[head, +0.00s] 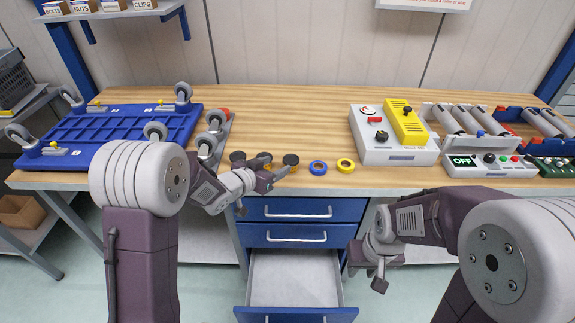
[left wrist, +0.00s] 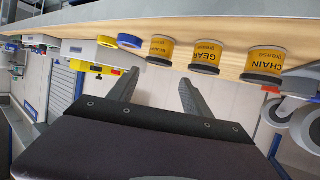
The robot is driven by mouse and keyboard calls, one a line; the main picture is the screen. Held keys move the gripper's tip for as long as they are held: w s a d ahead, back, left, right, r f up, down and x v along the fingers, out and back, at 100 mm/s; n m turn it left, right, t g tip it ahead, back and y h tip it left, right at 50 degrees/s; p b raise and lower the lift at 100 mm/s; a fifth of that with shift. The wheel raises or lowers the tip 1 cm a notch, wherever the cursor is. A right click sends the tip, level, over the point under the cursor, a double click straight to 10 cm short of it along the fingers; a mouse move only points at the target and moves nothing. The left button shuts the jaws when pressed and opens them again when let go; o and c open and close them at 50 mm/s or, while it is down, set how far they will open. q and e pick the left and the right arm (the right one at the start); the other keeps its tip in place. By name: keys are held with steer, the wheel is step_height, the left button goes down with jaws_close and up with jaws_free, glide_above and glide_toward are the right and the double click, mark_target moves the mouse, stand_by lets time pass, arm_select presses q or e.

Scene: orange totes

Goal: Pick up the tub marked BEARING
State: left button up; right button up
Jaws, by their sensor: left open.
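Three small yellow-labelled grease tubs with dark lids stand in a row at the bench's front edge. The tub marked BEARING (head: 290,160) is the right one in the head view, beside the blue tape roll; its small print is hard to read in the left wrist view (left wrist: 160,50). The GEAR tub (left wrist: 206,56) is in the middle and the CHAIN tub (left wrist: 263,64) at the other end. My left gripper (head: 277,178) is open and empty just in front of the BEARING tub, its fingers (left wrist: 159,78) apart from it. My right gripper (head: 370,272) hangs low before the bench; its jaw opening is unclear.
A blue tape roll (head: 318,167) and a yellow one (head: 346,165) lie right of the tubs. A grey castor (head: 210,140) and blue wheeled frame (head: 120,128) lie left. A control box (head: 385,150) stands right. An empty drawer (head: 294,278) is open below. The bench's middle back is clear.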

mark_target(291, 159)
arm_select(q)
steer(key=x, duration=1)
steer(key=shift+s+d+f, duration=0.1)
steer(key=shift+d, duration=0.05)
steer(key=shift+s, duration=0.15)
steer(key=shift+c, duration=0.9)
steer(key=c, duration=0.9)
